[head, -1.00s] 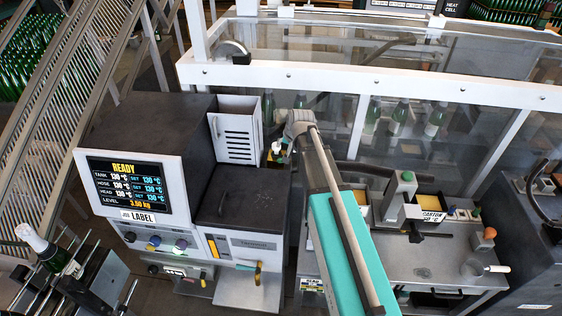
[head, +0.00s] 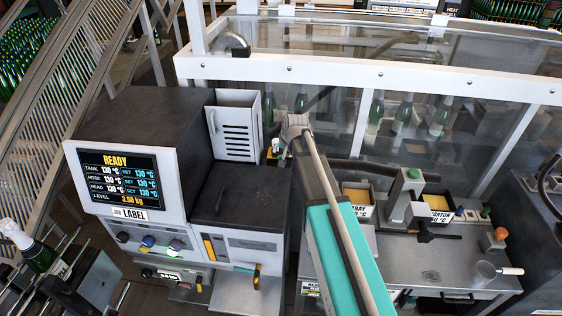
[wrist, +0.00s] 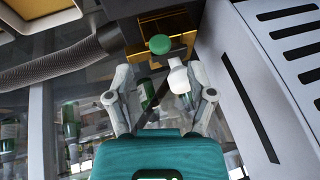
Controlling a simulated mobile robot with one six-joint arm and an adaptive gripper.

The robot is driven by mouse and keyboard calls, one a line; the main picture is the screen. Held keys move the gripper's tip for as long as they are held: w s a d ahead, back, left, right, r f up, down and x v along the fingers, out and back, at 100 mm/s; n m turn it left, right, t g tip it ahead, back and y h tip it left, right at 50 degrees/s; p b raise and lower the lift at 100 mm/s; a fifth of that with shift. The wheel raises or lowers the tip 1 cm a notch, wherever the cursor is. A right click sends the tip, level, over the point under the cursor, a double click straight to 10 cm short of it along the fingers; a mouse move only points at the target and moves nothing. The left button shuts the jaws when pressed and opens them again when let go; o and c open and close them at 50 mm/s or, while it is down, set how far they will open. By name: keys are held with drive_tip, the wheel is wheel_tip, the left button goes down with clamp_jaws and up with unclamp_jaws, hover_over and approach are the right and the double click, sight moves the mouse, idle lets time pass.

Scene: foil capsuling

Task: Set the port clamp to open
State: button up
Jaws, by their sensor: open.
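My gripper (wrist: 157,88) is open, with its two grey fingers apart. In the head view my gripper (head: 290,130) reaches behind the black machine's right rear corner, and its fingertips are hard to make out. In the wrist view a round green knob (wrist: 159,44) lies just beyond the fingertips. A white rounded knob (wrist: 178,77) is beside the right finger; I cannot tell whether they touch. A thin black bar runs between the fingers. I cannot tell which of these parts is the port clamp or how it is set. In the head view a small white part (head: 276,144) shows beside the gripper.
A white slotted panel (head: 233,126) stands close left of the gripper; it fills the right of the wrist view (wrist: 285,60). A dark corrugated hose (wrist: 55,70) runs on the left. A clear guard with a white rail (head: 320,73) and green bottles stands behind.

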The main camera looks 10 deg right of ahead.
sight(281, 156)
drive_tip(key=shift+b+x, duration=1.8)
drive_tip(key=shift+x, duration=0.55)
clamp_jaws()
